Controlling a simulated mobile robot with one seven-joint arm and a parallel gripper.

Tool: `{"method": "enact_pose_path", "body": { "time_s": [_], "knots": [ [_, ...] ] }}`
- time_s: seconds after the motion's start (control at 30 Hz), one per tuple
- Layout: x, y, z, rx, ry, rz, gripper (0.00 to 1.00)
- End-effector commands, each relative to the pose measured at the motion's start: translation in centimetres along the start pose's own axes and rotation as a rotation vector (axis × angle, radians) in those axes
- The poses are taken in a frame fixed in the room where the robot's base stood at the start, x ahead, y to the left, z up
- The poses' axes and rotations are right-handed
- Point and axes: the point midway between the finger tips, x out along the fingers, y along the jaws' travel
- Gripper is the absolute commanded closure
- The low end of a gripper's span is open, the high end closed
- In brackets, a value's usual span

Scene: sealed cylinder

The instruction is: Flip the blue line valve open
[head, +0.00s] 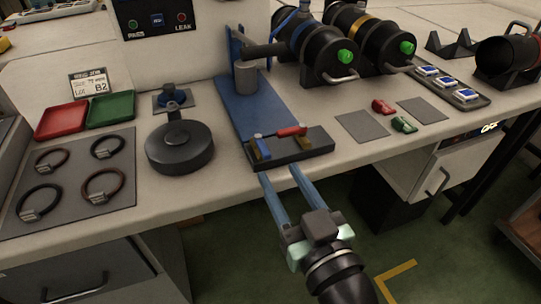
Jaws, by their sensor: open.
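A dark block (312,153) sits at the front end of a blue plate (255,103), near the bench's front edge. On it is a red lever-like piece (292,131), with small yellow and blue parts (262,148) at its left. I cannot tell for sure which of these is the blue line valve or how it is set. My gripper (280,175) comes from below with two long blue fingers. They are apart, with nothing seen between them. The fingertips end at the block's front edge in the picture; whether they touch is unclear.
A round black lidded device (180,147) stands left of the plate. Black cylinders (318,45) with green caps lie behind. Red (382,106) and green (404,124) pieces lie right, by grey pads. A mat with several rings (72,178) is at left.

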Motion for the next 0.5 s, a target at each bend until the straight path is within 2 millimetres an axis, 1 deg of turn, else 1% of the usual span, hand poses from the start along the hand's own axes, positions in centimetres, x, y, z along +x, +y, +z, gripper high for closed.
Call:
{"method": "enact_pose_path", "body": {
  "time_s": [0.03,0.1,0.2,0.33,0.5],
  "knots": [
    [-1.1,0.0,0.1,0.002,-0.002,0.002,0.51],
    [-2.4,0.1,0.1,0.001,-0.002,0.003,0.51],
    [-3.8,0.1,0.1,0.001,-0.001,0.002,0.51],
    [-4.8,0.0,0.0,0.000,0.000,0.000,0.51],
    [-5.0,0.0,0.0,0.000,0.000,-0.001,0.51]
  ]
}}
